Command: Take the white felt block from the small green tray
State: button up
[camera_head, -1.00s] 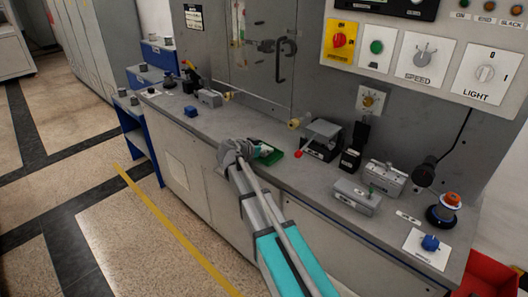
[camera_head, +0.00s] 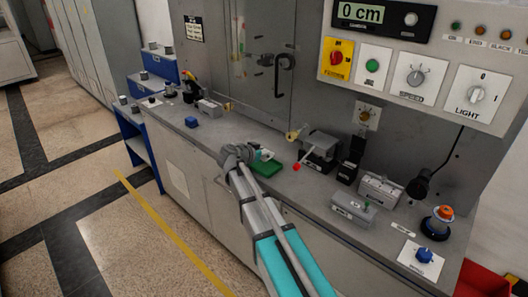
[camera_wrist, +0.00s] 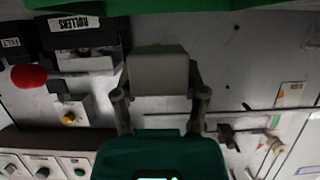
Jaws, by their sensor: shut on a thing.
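The white felt block (camera_head: 265,154) is between the fingers of my gripper (camera_head: 256,154), just above the small green tray in the head view. In the wrist view the block (camera_wrist: 158,72) looks pale grey in shadow, and my gripper (camera_wrist: 160,92) has a finger on each side of it. The small green tray (camera_head: 265,169) lies on the grey bench top below; its edge also spans the top of the wrist view (camera_wrist: 160,14). The block appears clear of the tray, though the gap is hard to judge.
A fixture with a red ball-ended lever (camera_head: 297,167) stands right of the tray. A small blue block (camera_head: 191,122) lies on the bench to the left. A control panel (camera_head: 410,75) and a clear door with a dark handle (camera_head: 286,74) are behind.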

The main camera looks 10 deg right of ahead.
jog(key=s+d+r+p, duration=0.2)
jog(key=s+r+p, duration=0.2)
jog(key=s, duration=0.2)
jog(key=s+d+r+p, duration=0.2)
jog(key=s+r+p, duration=0.2)
jog(key=s, duration=0.2)
jog(key=shift+d+r, duration=0.25)
jog(key=shift+r, duration=0.1)
